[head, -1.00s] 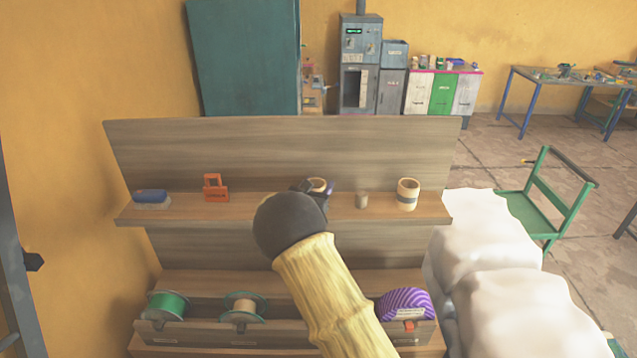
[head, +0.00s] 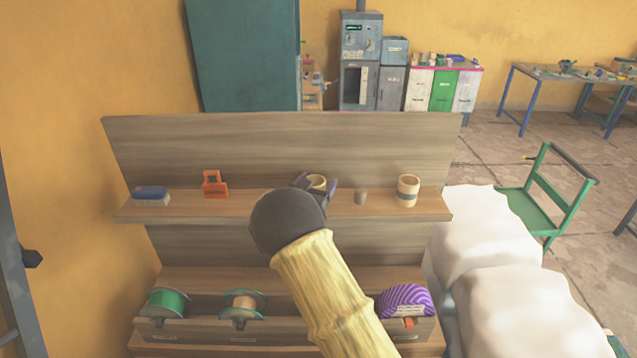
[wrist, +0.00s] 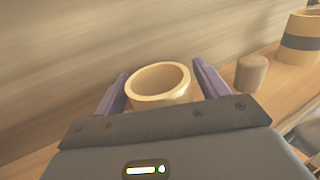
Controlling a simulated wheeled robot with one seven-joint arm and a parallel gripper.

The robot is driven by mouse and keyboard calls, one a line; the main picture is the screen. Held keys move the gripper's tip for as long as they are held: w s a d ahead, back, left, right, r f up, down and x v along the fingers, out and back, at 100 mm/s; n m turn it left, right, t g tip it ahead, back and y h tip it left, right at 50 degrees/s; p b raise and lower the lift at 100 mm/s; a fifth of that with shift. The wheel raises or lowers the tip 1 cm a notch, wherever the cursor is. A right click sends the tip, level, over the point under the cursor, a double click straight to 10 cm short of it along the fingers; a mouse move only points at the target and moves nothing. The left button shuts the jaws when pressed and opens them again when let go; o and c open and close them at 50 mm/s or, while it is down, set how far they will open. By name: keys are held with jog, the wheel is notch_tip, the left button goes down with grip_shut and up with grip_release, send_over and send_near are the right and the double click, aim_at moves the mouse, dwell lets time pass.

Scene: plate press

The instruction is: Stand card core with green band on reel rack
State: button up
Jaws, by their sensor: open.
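A pale card core (head: 317,182) stands upright on the upper shelf, partly hidden by my arm in the head view. In the wrist view the same core (wrist: 160,84) shows its open top ring; its lower side is hidden, and I see no band on it. My gripper (wrist: 160,70) is open, with one purple finger on each side of this core. I cannot tell whether either finger touches it. Another card core (head: 408,191), with a dark grey-blue band, stands to the right. The lower rack (head: 200,332) holds a green reel (head: 166,303), a copper-coloured reel (head: 243,304) and a purple striped roll (head: 405,300).
A small brown cylinder (head: 361,197) stands on the shelf between the two cores. An orange item (head: 214,186) and a blue-topped block (head: 150,196) are at the shelf's left. The shelf's back board (head: 280,150) rises behind. A white covered bulk (head: 490,250) is at the right.

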jog(key=b+v, duration=0.4)
jog(key=v, duration=0.7)
jog(key=shift+s, duration=0.3)
jog(key=s+d+f+m+g+h, duration=0.1)
jog(key=s+d+f+m+g, duration=0.2)
jog(key=s+d+m+g, duration=0.5)
jog(key=s+d+f+m+g+h, duration=0.1)
jog(key=s+d+f+m+g, duration=0.3)
jog(key=d, duration=0.7)
jog(key=s+m+g+y, duration=0.2)
jog(key=s+m+y, duration=0.6)
jog(key=s+m, duration=0.8)
jog(key=m, duration=0.3)
jog(key=shift+s+f+m+y, duration=0.3)
jog(key=shift+s+f+y, duration=0.05)
jog(key=shift+s+y, duration=0.05)
